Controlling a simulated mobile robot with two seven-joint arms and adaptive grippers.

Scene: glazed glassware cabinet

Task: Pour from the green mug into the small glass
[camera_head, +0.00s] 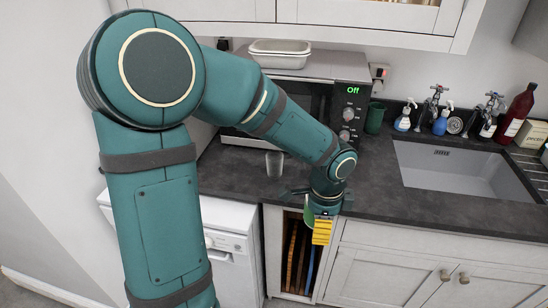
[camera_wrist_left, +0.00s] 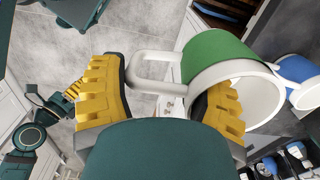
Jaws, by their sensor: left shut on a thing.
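The green mug (camera_wrist_left: 215,57) has a green outside, a white rim and a white handle. It is tilted in the left wrist view. My left gripper (camera_wrist_left: 168,80) is shut on it, with the yellow fingers either side of the handle. In the head view my left gripper (camera_head: 322,231) is at the counter's front edge, and a sliver of the green mug (camera_head: 308,213) shows beside it. The small glass (camera_head: 274,163) stands on the counter in front of the microwave, left of the gripper. My right gripper (camera_wrist_left: 60,106) is small in the left wrist view; its opening is unclear.
A microwave (camera_head: 350,100) stands behind the glass, with a dark green tumbler (camera_head: 375,117) beside it. A sink (camera_head: 460,170) and bottles are at the right. A blue-and-white mug (camera_wrist_left: 299,80) shows in the wrist view. Counter (camera_head: 225,175) around the glass is clear.

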